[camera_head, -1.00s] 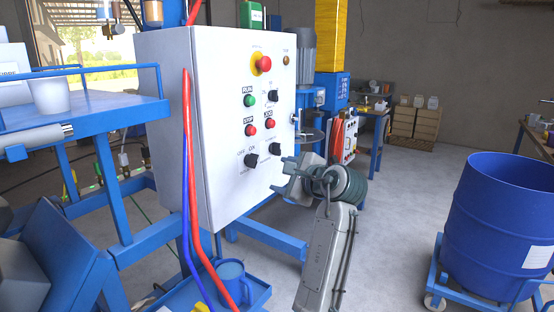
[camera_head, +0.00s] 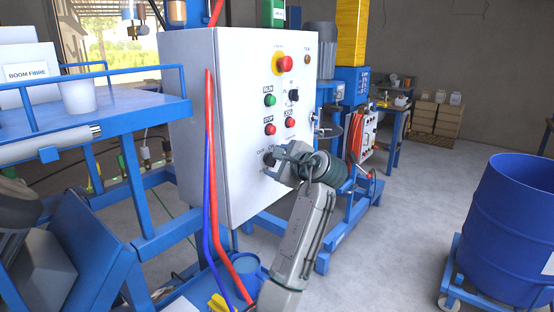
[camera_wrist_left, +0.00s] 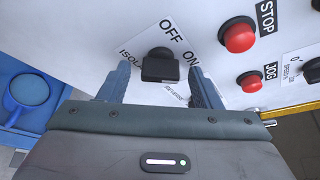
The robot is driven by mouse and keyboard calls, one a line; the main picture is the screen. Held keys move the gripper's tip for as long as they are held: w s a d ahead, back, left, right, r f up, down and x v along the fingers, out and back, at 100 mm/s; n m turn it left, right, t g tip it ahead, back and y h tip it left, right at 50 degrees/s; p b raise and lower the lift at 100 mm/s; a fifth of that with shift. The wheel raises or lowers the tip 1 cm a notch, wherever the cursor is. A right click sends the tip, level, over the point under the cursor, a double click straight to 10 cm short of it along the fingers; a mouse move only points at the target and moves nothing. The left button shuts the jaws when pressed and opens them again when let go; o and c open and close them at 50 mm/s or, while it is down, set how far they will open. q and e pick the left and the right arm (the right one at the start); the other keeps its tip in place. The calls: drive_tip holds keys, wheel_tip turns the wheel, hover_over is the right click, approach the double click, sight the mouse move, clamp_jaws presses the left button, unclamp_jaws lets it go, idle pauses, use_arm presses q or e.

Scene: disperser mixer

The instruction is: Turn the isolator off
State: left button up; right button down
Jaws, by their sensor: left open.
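The isolator is a black rotary knob (camera_head: 268,159) low on the front of the white control cabinet (camera_head: 229,100). In the left wrist view the knob (camera_wrist_left: 160,66) sits on a white plate marked OFF and ON. Which mark it points to I cannot tell. My left gripper (camera_head: 280,163) is right at the knob in the head view, partly covering the panel beside it. In the left wrist view the open fingers (camera_wrist_left: 160,86) stand on either side of the knob, with visible gaps. My right gripper is not in view.
Red and blue hoses (camera_head: 209,150) hang along the cabinet's left side. A blue drum (camera_head: 510,230) stands at right; floor between is clear.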

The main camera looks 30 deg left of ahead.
use_arm(q)
drive_tip(key=c, duration=1)
